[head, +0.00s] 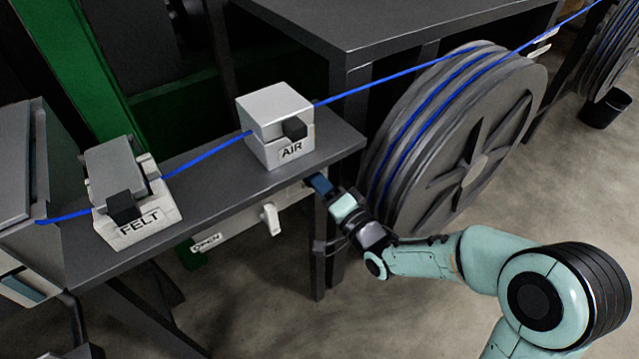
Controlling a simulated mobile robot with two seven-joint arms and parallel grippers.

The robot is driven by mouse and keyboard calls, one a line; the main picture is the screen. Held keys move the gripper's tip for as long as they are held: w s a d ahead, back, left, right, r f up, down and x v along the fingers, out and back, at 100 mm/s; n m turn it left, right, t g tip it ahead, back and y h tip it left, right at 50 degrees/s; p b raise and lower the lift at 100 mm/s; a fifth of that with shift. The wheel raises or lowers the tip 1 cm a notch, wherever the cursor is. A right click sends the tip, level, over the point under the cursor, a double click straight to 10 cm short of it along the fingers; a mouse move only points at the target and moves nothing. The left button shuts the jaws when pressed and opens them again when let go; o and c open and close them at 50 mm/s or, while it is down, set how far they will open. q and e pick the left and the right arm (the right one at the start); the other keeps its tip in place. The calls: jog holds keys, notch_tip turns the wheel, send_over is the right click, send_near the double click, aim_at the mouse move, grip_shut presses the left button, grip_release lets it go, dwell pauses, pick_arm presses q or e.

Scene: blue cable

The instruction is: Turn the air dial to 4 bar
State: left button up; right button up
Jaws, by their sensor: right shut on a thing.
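My right gripper (324,188) reaches in from the right, under the right end of the grey shelf. It is shut at the right end of the pale panel (235,228) below the shelf, where the air dial seems to be. The gripper and the shelf edge hide the dial, so its scale and pointer setting cannot be read. My left gripper is not in view.
The blue cable (395,75) runs through the FELT box (135,208) and the AIR box to a large grey reel (455,150) close beside my right gripper. A white lever (270,218) sticks out of the panel near an OPEN label (206,243). Floor at lower centre is clear.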

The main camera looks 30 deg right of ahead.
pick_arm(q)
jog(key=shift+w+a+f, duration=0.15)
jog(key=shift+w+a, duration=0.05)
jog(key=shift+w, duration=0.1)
pick_arm(e)
jog(key=shift+r+m, duration=0.1)
jog(key=shift+m, duration=0.9)
jog(key=o, duration=1.1)
jog(key=shift+w, duration=0.1)
jog(key=shift+c, duration=0.2)
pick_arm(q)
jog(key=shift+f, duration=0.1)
